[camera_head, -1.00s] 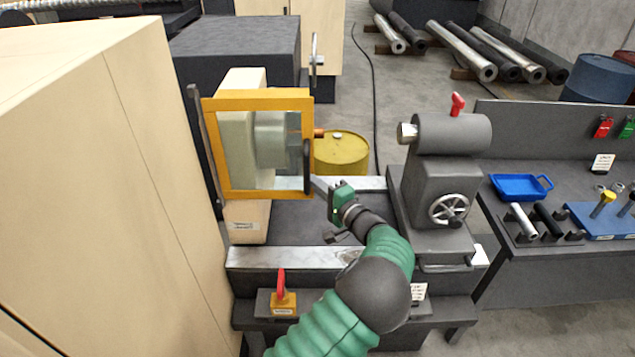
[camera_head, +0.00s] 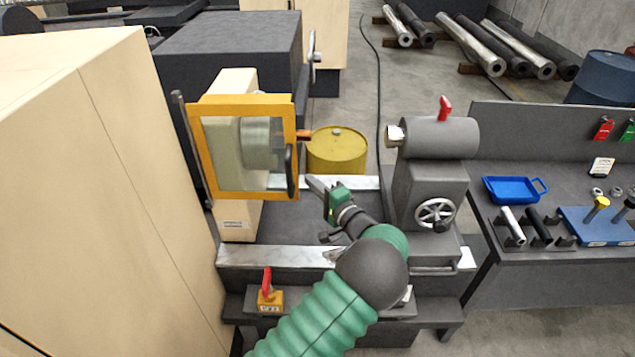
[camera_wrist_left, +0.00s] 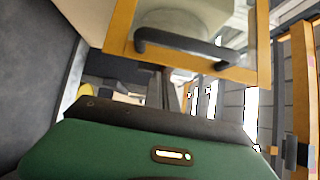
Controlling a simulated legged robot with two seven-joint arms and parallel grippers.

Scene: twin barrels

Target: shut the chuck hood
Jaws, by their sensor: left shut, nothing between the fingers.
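The chuck hood (camera_head: 194,150) is a yellow frame with a clear pane, in front of the pale headstock (camera_head: 233,85) and the grey chuck (camera_head: 257,142) seen through the pane. Its dark handle (camera_head: 290,171) is on the right side of the frame; the handle also shows in the left wrist view (camera_wrist_left: 180,43). My left gripper (camera_head: 309,180) is shut and empty, its tip just right of the handle's lower end, with a small gap in the head view. Whether they touch I cannot tell. My right gripper is not in view.
The tailstock (camera_head: 427,185) with a handwheel (camera_head: 436,213) stands right of my arm. A yellow barrel (camera_head: 337,153) is behind the lathe bed. A red lever (camera_head: 266,280) is at the front. A tan cabinet (camera_head: 100,190) fills the left side.

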